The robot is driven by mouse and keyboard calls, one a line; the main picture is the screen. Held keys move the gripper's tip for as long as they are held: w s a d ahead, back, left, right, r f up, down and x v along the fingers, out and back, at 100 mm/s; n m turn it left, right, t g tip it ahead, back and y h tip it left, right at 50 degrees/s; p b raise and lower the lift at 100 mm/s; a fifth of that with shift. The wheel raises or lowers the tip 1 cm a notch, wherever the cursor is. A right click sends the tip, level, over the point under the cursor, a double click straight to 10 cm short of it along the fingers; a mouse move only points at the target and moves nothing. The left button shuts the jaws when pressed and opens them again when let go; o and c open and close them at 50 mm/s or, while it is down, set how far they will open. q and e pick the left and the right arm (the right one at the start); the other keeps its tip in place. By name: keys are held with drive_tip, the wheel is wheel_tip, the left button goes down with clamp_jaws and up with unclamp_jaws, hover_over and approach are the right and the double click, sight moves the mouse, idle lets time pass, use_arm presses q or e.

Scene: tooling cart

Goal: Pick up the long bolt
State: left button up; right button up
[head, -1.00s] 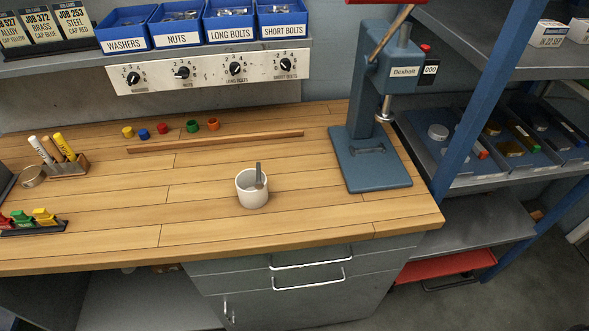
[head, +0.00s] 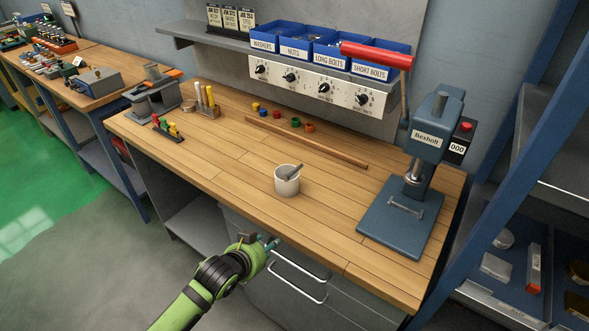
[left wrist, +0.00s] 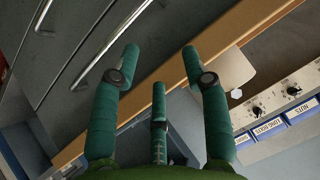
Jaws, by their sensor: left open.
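The blue bin labelled LONG BOLTS (head: 333,60) stands on the shelf above the bench, between the NUTS and SHORT BOLTS bins. Single bolts inside it cannot be made out. Its label also shows in the left wrist view (left wrist: 269,126). My left gripper (head: 272,242) is in front of the bench's front edge, above the drawer handles and well short of the bins. In the left wrist view its green fingers (left wrist: 160,62) are spread apart with nothing between them. My right gripper is not in view.
A white cup (head: 287,182) holding a grey stick-like thing stands on the bench. A wooden rod (head: 310,143) and small coloured caps lie behind it. A blue press (head: 410,190) stands at the right. The dial panel (head: 310,86) sits under the bins.

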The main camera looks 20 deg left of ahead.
sight(286, 178)
use_arm(q)
drive_tip(key=w+r+m+t+h, duration=0.2)
drive_tip(key=w+r+t, duration=0.1)
drive_tip(key=w+r, duration=0.75)
drive_tip(key=w+p, duration=0.2)
drive_tip(key=w, duration=0.1)
drive_tip(key=shift+w+d+f+p, duration=0.15)
drive_tip(key=shift+w+d+p, duration=0.05)
drive_tip(key=shift+w+p, duration=0.1)
drive_tip(key=shift+w+d+f, duration=0.15)
drive_tip(key=shift+w+f, duration=0.1)
drive_tip(key=shift+w, duration=0.15)
clamp_jaws()
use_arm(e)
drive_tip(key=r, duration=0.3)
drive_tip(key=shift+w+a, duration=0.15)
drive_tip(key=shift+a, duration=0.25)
